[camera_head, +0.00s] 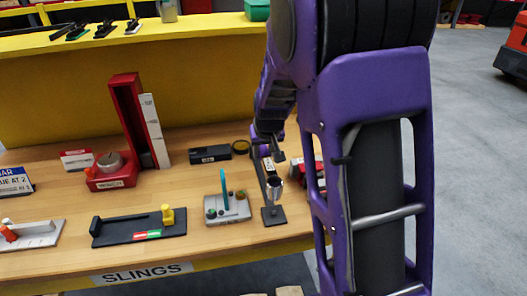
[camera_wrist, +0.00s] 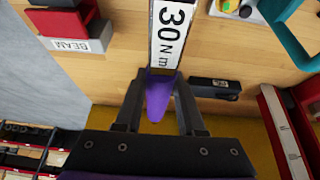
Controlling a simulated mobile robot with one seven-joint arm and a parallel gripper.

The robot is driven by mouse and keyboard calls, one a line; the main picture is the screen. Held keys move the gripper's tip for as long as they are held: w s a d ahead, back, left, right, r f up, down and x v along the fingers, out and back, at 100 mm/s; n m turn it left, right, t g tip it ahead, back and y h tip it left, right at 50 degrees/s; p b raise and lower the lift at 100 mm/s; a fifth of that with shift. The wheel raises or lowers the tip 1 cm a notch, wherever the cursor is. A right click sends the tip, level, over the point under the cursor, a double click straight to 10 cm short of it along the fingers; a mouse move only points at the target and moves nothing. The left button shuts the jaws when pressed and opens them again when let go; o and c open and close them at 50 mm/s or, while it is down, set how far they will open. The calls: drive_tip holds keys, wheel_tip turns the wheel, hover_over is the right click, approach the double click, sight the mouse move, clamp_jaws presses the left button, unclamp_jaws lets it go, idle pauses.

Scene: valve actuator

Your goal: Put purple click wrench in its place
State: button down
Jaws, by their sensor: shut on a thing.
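The purple click wrench (camera_wrist: 158,98) shows as a tapered purple handle between the fingers of my gripper (camera_wrist: 161,78) in the wrist view. My gripper is shut on it. A white label reading "30 N m" (camera_wrist: 172,32) lies just beyond the fingertips; how it joins the wrench or a holder is unclear. In the head view my gripper (camera_head: 267,146) is over the right part of the bench, mostly hidden by my arm. Below it stands a narrow dark holder (camera_head: 274,216) with a silver end piece (camera_head: 274,187) above its near end. Whether the wrench rests on the holder cannot be told.
Left of the holder is a grey tray (camera_head: 232,216) with a teal upright part. A black box (camera_head: 210,154) lies behind. A red item with a BEAM label (camera_wrist: 77,45) is close by. A tall red gauge (camera_head: 130,110) and a dark tray (camera_head: 138,228) stand farther left.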

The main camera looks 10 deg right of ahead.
drive_tip(key=shift+f+b, duration=1.85)
drive_tip(key=shift+f, duration=0.6)
drive_tip(key=shift+f+b, duration=1.15)
drive_tip(key=shift+b, duration=0.05)
drive_tip(key=shift+c, duration=2.2)
unclamp_jaws()
wheel_tip(320, 180, up, 16)
drive_tip(key=p, duration=0.8)
hover_over(269, 168)
drive_tip(key=shift+f, duration=0.2)
drive_tip(key=shift+w+b, duration=0.1)
drive_tip(key=shift+b, duration=0.2)
